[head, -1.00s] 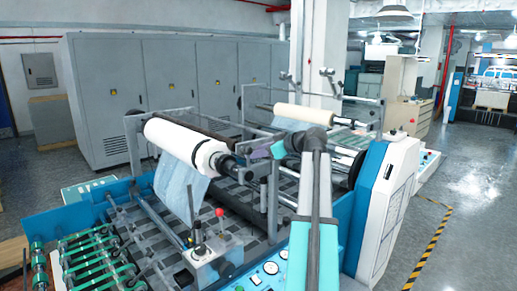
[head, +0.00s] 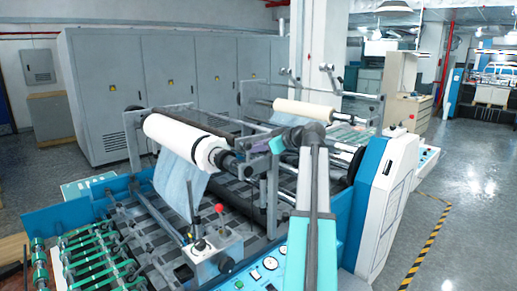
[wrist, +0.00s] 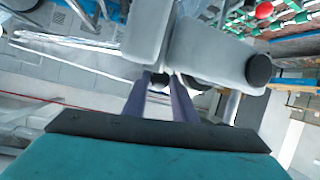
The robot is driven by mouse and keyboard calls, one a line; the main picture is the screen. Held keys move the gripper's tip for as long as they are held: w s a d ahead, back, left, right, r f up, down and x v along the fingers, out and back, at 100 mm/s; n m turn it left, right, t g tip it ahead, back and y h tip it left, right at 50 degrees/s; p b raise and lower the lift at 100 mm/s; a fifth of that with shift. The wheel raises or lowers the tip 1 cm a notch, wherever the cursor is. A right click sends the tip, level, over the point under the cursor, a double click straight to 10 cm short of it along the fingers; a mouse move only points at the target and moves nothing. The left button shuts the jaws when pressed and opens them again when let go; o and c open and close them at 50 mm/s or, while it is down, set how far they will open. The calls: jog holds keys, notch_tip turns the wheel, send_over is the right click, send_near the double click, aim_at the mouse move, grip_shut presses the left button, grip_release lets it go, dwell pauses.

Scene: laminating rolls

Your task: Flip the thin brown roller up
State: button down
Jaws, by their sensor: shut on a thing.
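A thin dark brown roller (head: 182,116) lies across the top of the laminating machine, behind the thick white roll (head: 185,141). My gripper (wrist: 163,82) has its two purple fingers close together in the wrist view. They are shut at a pale grey machine part (wrist: 150,35) whose gripped portion is mostly hidden. A second grey piece with a black round end (wrist: 258,69) is right beside it. In the head view my arm reaches to the right end of the roll frame, and its fingertips are too small and covered to make out.
A control box with a red-knobbed lever (head: 220,209) stands at the front. A white and blue machine housing (head: 385,195) is on the right. A cream roll (head: 303,110) sits farther back. Grey cabinets (head: 150,85) line the back. The floor at right is open.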

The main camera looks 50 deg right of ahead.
notch_tip(320, 180, up, 8)
jog(key=d+b, duration=0.2)
jog(key=b, duration=0.2)
jog(key=shift+s+d, duration=0.1)
jog(key=c, duration=1.7)
grip_release()
jog(key=shift+o, duration=1.2)
jog(key=shift+d+f, duration=0.1)
jog(key=shift+d, duration=0.05)
jog(key=a+b+v, duration=0.1)
jog(key=b+v, duration=0.4)
jog(key=v, duration=0.8)
jog(key=shift+s+d+r, duration=0.25)
jog(key=shift+s+d, duration=0.1)
jog(key=shift+s, duration=0.05)
